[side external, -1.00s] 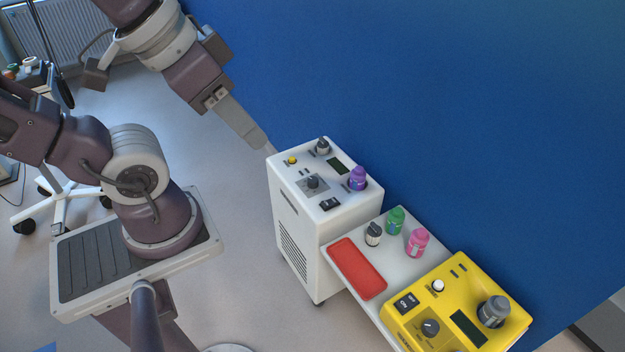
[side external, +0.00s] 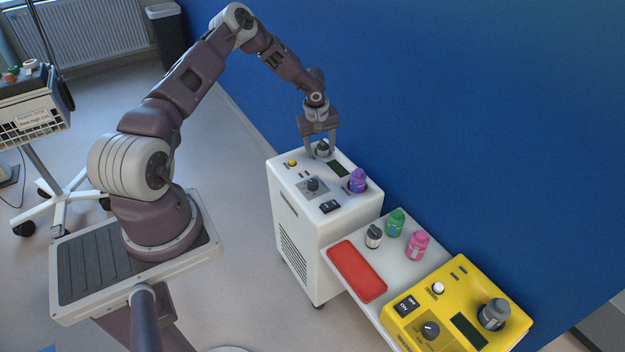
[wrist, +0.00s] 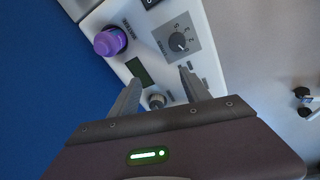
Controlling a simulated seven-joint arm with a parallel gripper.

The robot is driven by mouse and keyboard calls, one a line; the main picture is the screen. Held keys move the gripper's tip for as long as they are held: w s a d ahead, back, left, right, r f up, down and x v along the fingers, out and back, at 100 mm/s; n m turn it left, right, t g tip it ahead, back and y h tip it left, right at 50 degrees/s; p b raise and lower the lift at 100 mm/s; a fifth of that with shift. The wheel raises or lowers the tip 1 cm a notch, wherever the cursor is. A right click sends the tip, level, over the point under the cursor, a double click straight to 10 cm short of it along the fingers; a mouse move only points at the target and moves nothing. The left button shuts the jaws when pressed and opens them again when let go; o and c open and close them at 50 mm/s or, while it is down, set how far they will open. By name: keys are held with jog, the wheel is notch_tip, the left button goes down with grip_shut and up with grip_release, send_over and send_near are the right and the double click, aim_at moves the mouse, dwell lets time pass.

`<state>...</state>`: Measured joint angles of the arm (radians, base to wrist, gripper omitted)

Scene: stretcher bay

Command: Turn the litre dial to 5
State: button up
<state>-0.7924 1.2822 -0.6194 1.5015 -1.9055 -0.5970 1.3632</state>
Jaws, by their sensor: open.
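The white unit (side external: 292,215) has a black dial (side external: 312,184) on a grey scale plate. In the wrist view this dial (wrist: 178,42) has marks around it, too small to read for certain. A smaller dark knob (side external: 323,147) stands at the unit's back edge. My gripper (side external: 320,153) points down over that back edge, open, its fingers on either side of the smaller knob. In the wrist view the knob (wrist: 156,101) shows between the fingers; contact cannot be told. The yellow unit (side external: 455,275) has another black dial (side external: 430,330). Which dial is for litres is not readable.
A purple bottle-like knob (side external: 357,181), a small display (side external: 338,169) and a yellow button (side external: 292,163) are close by on the white unit. Green (side external: 395,222) and pink (side external: 417,245) bottles stand near a red tray (side external: 356,270). The blue wall (side external: 450,120) rises close behind.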

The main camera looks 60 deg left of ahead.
jog(key=g+h, duration=0.1)
send_over(313, 182)
jog(key=shift+n, duration=0.4)
jog(key=f, duration=0.4)
jog(key=shift+s+a+f, duration=0.15)
jog(key=shift+s+f, duration=0.05)
jog(key=shift+f, duration=0.2)
notch_tip(313, 182, down, 7)
jog(key=shift+w+r, duration=0.15)
jog(key=shift+r, duration=0.05)
grip_shut()
